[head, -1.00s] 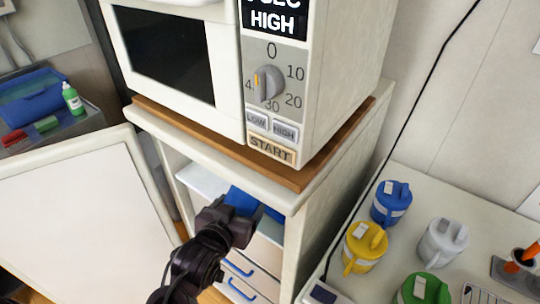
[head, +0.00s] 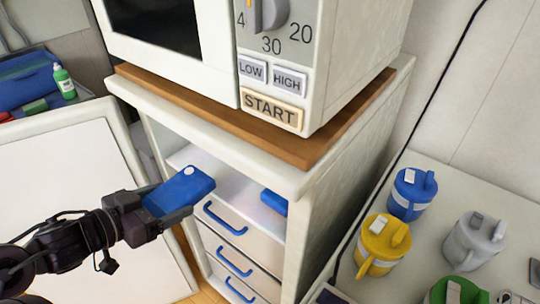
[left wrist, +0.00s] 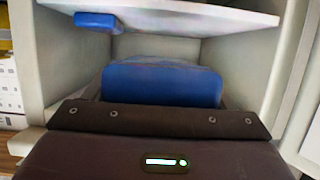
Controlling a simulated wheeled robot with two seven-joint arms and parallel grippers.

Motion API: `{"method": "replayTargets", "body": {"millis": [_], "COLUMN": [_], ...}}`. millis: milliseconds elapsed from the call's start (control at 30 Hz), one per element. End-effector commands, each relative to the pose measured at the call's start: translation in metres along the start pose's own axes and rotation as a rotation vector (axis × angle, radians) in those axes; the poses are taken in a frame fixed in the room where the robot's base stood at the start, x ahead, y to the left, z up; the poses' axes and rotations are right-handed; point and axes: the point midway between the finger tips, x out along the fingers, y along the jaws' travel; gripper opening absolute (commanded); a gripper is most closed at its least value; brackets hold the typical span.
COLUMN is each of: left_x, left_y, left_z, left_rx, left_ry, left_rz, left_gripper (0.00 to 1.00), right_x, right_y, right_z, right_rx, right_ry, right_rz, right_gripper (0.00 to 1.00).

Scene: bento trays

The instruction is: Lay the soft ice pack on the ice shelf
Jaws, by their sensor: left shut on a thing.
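My left gripper (head: 148,212) is shut on a blue ice pack (head: 182,192) with a small white round spot on its top. The gripper comes in from the left and holds the pack in front of the open cabinet compartment. The white shelf (head: 236,190) in that compartment lies just behind and to the right of the pack. In the left wrist view the held pack (left wrist: 160,84) is beyond the dark gripper body, with white cabinet walls around it. My right gripper is not in view.
Another blue object (head: 273,201) lies at the shelf's right side, partly hidden by the cabinet wall. Drawers with blue handles (head: 225,220) are below. A microwave (head: 330,75) stands on top. The open white door (head: 75,185) is left. Lidded mugs (head: 382,243) stand on the right counter.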

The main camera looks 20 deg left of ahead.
Motion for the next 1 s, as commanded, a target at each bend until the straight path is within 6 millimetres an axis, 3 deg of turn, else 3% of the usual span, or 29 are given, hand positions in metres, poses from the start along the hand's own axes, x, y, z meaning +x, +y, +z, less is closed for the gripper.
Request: {"method": "replayTargets", "body": {"millis": [167, 600, 1000], "left_x": [0.022, 0.122, 0.175], "left_y": [0.001, 0.000, -0.001], "left_z": [-0.009, -0.048, -0.067], "left_rx": [0.011, 0.009, 0.003], "left_ry": [0.007, 0.009, 0.009], "left_rz": [0.010, 0.005, 0.001], "left_gripper": [0.41, 0.41, 0.41], "right_x": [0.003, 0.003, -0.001], "right_y": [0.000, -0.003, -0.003], "right_z": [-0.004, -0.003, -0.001], "right_rx": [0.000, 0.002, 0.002], "right_ry": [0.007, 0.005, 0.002], "right_rz": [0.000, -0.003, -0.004], "right_gripper": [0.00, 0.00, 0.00]}}
